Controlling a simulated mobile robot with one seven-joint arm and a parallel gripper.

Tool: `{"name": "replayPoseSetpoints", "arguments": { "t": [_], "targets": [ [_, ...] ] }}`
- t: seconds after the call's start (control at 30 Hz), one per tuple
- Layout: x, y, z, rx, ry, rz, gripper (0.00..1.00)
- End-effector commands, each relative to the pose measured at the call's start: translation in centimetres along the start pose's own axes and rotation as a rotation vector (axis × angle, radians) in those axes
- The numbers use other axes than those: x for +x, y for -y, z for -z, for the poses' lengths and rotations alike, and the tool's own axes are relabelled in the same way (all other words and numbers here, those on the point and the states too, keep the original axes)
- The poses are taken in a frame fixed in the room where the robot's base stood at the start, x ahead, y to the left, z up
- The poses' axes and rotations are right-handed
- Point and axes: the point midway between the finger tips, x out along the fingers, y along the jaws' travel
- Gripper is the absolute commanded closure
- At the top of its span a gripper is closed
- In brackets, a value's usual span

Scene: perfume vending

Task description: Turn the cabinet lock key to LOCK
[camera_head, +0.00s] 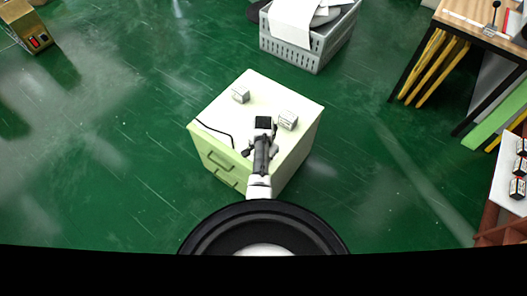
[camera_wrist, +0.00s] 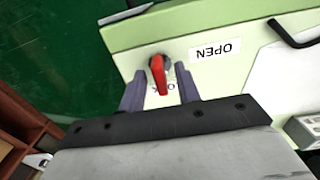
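The pale green cabinet (camera_head: 225,105) stands in front of me, and its panel (camera_wrist: 130,40) fills much of the wrist view. A red key (camera_wrist: 158,75) sits in a round dark lock on the panel. A white OPEN label (camera_wrist: 215,50) is right of the key and reads upside down. A second white label (camera_wrist: 171,88) lies just below the key, partly hidden, with only some letters showing. My gripper (camera_wrist: 159,72) is open, one finger on each side of the key, with visible gaps. In the head view my arm covers the lock, and the key is hidden.
Two small white boxes (camera_head: 241,95) (camera_head: 287,119) stand on the cabinet top. A grey crate (camera_head: 290,55) with papers stands behind. Green floor is clear left of the cabinet.

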Motion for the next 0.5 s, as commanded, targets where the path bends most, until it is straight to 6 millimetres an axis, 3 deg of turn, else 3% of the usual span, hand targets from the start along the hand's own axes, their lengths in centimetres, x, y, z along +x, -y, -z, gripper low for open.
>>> {"name": "replayPoseSetpoints", "arguments": {
  "t": [0.17,0.5],
  "targets": [
    [-2.0,0.1,0.1,0.0,-0.004,0.002,0.67],
    [-9.5,0.1,0.1,0.0,-0.005,0.003,0.67]
  ]
}}
